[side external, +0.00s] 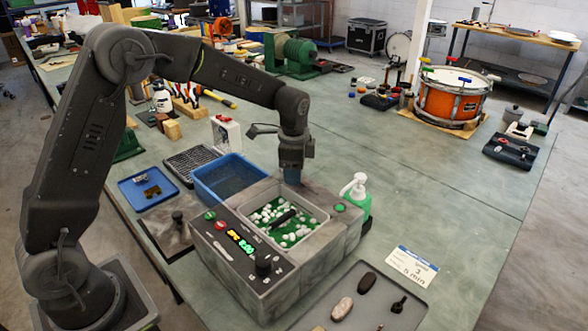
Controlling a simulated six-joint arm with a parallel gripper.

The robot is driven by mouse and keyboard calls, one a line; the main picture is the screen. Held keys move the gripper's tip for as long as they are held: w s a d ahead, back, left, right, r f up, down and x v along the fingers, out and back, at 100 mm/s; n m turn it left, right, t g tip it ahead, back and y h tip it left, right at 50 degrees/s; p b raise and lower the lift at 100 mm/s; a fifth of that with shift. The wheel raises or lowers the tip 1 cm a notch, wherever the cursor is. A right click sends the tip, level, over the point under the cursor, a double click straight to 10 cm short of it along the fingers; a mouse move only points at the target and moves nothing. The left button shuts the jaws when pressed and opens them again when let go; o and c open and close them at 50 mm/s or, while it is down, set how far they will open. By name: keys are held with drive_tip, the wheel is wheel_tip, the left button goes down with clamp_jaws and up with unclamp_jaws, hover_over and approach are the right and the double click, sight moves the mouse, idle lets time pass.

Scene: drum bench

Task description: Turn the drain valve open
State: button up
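A grey cleaner unit (325,262) stands on the bench, with an open tank (288,222) holding green and white material and a dark elongated object (284,217). Its sloped front panel has red and green buttons, a lit display (240,242) and a black knob (264,264). A green button (339,207) sits on its right rim. I cannot tell which part is the drain valve. My gripper (292,178) points down above the tank's back edge, apart from the knob. Its fingertips are too small and dark to tell whether they are open or shut.
A blue bin (228,162) stands behind the unit, and a white-and-green spray bottle (356,190) stands close at its right. A blue tray (136,197) lies to the left. A dark tray (335,318) with small parts lies in front. The bench to the right is mostly clear.

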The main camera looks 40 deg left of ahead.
drive_tip(key=shift+o, duration=0.2)
wheel_tip(320, 180, up, 14)
drive_tip(key=shift+s+d, duration=0.25)
drive_tip(key=shift+s, duration=0.15)
drive_tip(key=shift+f, duration=0.1)
drive_tip(key=s+r+n+t, duration=0.1)
drive_tip(key=s+r+n, duration=0.1)
drive_tip(key=s, duration=0.4)
drive_tip(key=s+r+n+t, duration=0.1)
drive_tip(key=s+r+n, duration=0.2)
drive_tip(key=s, duration=0.4)
drive_tip(key=s+f+n+t, duration=0.1)
drive_tip(key=s+f+n, duration=0.1)
drive_tip(key=s, duration=0.5)
drive_tip(key=s+d+f+n+t, duration=0.1)
drive_tip(key=s+f+n+t, duration=0.1)
drive_tip(key=s, duration=0.5)
drive_tip(key=shift+s+d+f+n, duration=0.3)
drive_tip(key=shift+f+n, duration=0.3)
drive_tip(key=shift+n, duration=0.2)
